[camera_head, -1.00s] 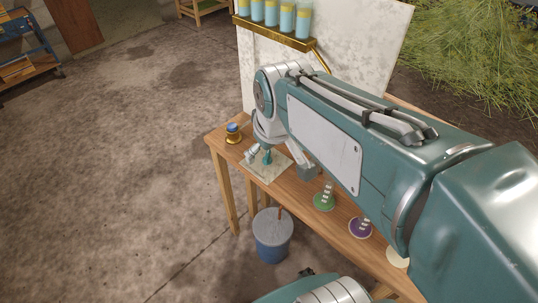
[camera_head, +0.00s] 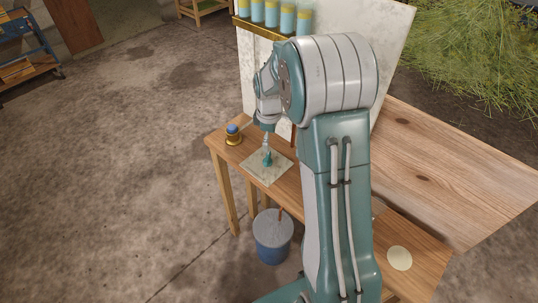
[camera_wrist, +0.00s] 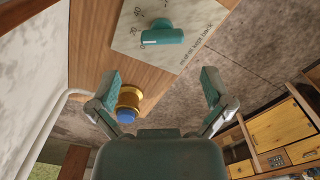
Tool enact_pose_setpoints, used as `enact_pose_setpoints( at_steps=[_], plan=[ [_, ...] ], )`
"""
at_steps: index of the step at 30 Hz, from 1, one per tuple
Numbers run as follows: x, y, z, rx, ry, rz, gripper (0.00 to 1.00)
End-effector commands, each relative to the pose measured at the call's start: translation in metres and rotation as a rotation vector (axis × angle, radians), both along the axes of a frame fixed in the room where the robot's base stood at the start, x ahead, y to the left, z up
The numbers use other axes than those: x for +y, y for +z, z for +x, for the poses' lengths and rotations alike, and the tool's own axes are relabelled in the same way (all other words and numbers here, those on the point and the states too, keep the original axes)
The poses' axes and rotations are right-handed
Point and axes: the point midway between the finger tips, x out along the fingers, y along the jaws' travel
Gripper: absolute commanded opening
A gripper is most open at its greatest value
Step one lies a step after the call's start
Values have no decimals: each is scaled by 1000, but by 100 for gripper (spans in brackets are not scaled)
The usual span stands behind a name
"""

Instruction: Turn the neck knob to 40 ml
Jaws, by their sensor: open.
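The teal knob (camera_wrist: 162,35) has a crossbar with a white line at its left end in the wrist view. It sits on a pale square plate (camera_wrist: 192,18) with printed marks and lettering, partly cut off by the frame; I cannot read the value reliably. In the head view the knob (camera_head: 267,158) stands upright on the plate (camera_head: 265,174) at the table's far-left end. My gripper (camera_wrist: 159,84) is open and empty, its two fingers spread apart, clear of the knob. In the head view my wrist hides most of it.
A brass piece with a blue top (camera_head: 233,134) stands at the table corner near the knob, also in the wrist view (camera_wrist: 129,103). A blue bucket (camera_head: 272,240) stands on the floor. A white backboard (camera_head: 390,40) rises behind. A cream disc (camera_head: 399,258) lies at the table's right.

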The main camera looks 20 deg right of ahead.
Motion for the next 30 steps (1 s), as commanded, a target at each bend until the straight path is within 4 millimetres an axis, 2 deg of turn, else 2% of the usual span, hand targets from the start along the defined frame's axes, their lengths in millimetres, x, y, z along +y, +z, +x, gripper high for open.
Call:
enact_pose_setpoints(
  at_steps=[13,18,25,26,27,30],
  plan=[
    [0,-63,-1,3,0,1,100],
    [0,-73,0,1,0,1,100],
    [0,-73,0,0,0,0,100],
    [0,-73,0,0,0,0,91],
    [0,-73,0,0,0,0,73],
    [0,-73,0,0,0,0,32]
  ],
)
